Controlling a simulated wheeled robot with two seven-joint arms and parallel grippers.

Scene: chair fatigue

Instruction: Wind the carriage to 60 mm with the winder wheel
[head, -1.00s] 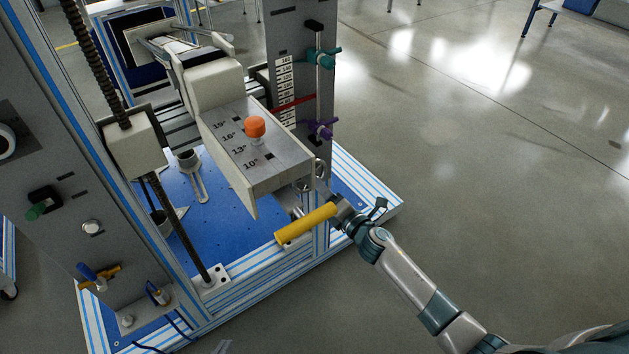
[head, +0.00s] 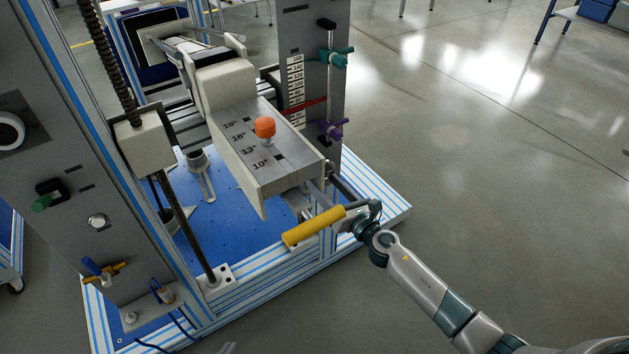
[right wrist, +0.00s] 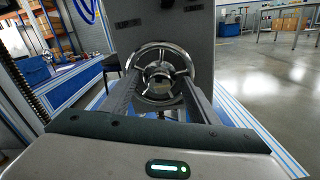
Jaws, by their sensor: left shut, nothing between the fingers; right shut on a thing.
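The winder wheel (right wrist: 160,72) is a bright spoked wheel on a grey panel, straight ahead in the right wrist view. My right gripper (right wrist: 160,86) reaches to its hub, with one dark finger on each side, closed on the wheel. In the head view this gripper (head: 328,186) is partly hidden beside the beige arm, and the wheel is mostly hidden. A red pointer (head: 306,105) crosses the white height scale (head: 296,85) low on the column. Only the tips of my left gripper (head: 228,348) show at the bottom edge, shut and away from everything.
A beige arm (head: 282,172) with angle marks and an orange knob (head: 265,126) stands over the blue baseplate (head: 225,235). A yellow grip (head: 314,225) sticks out below it. Teal (head: 337,57) and purple (head: 333,131) clamps sit on the column's rod. The floor right is clear.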

